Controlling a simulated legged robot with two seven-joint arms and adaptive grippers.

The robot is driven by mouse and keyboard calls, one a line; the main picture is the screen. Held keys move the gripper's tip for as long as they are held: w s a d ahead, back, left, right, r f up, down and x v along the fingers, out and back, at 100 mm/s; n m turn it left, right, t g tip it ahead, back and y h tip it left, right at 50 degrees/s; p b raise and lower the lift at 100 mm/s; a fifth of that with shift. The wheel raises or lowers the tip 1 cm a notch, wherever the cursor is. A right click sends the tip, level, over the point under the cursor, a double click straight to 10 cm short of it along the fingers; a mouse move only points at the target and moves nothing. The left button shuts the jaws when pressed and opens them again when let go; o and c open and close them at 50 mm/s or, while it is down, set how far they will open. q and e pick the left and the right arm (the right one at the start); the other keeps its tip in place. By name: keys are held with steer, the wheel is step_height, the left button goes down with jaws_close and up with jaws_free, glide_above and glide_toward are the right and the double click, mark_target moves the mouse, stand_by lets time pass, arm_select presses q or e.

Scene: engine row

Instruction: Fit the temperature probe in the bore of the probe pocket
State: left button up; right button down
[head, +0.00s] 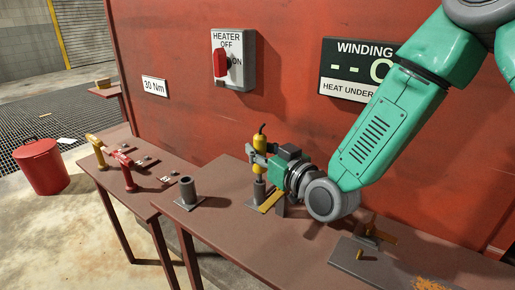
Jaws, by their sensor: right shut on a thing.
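The temperature probe (259,171) is yellow with a black top and stands upright in the jaws of my right gripper (258,160). Its lower end is at the top of a grey upright cylinder (259,189) on a base plate. I cannot tell whether the tip is inside that cylinder or just above it. A second grey cylinder (188,190) stands on its own plate to the left, with nothing in it that I can see. Which cylinder is the probe pocket is not marked. My left gripper is not in view.
A plate with a small brass peg (359,255) lies at the right on the bench (232,228). A yellow tool (97,150) and a red tool (125,165) stand on the left table. A heater switch (232,62) and display (347,66) are on the red wall.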

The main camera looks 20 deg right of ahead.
steer(key=shift+f+b, duration=0.5)
steer(key=shift+f, duration=0.25)
steer(key=c, duration=1.4)
jaws_free()
steer(key=shift+o, duration=0.2)
steer(key=shift+s, duration=0.1)
steer(key=v, duration=1.1)
steer(key=shift+s+d, duration=0.25)
steer(key=shift+s, duration=0.05)
steer(key=shift+f, duration=0.1)
